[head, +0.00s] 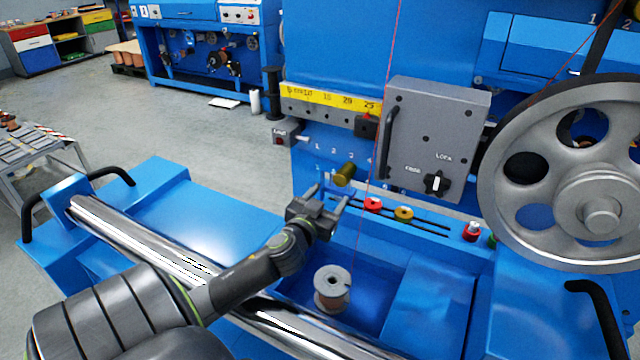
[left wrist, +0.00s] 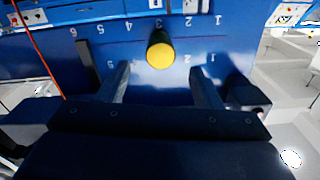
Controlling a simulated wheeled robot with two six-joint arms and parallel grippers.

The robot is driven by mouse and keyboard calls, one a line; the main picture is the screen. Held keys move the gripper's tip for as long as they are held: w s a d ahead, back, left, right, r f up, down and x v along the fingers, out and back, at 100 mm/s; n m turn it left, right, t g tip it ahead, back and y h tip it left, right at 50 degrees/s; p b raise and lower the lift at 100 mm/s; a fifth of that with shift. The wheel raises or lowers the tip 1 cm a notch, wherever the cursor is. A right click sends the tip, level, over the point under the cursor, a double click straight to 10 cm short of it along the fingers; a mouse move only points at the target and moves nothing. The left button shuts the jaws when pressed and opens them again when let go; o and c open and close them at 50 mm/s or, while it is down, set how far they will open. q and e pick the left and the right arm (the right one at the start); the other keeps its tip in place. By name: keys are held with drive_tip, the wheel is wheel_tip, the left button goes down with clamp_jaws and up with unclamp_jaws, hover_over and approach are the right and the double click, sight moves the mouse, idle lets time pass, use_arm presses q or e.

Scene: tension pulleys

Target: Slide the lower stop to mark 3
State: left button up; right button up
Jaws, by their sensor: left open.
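A brass-yellow round knob (head: 345,174), seemingly the lower stop, sticks out of the blue machine panel (head: 310,185). It stands by the lower row of printed marks, near 3; the exact mark behind it is hidden. In the left wrist view the yellow knob (left wrist: 160,50) appears between and beyond the two fingers, with numbers on either side. My left gripper (head: 327,194) is open and empty, just in front of and below the knob. In the left wrist view the left gripper (left wrist: 160,80) shows no finger touching the knob. My right gripper is out of view.
A grey box with a lock switch (head: 436,183) and a large pulley wheel (head: 560,180) stand to the right. Red (head: 373,204) and yellow (head: 403,213) knobs sit nearby on a slotted ledge. A thin red line runs past the knob to a spool (head: 332,289) below.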

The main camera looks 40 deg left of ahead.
use_arm(q)
drive_tip(key=shift+v, duration=2.05)
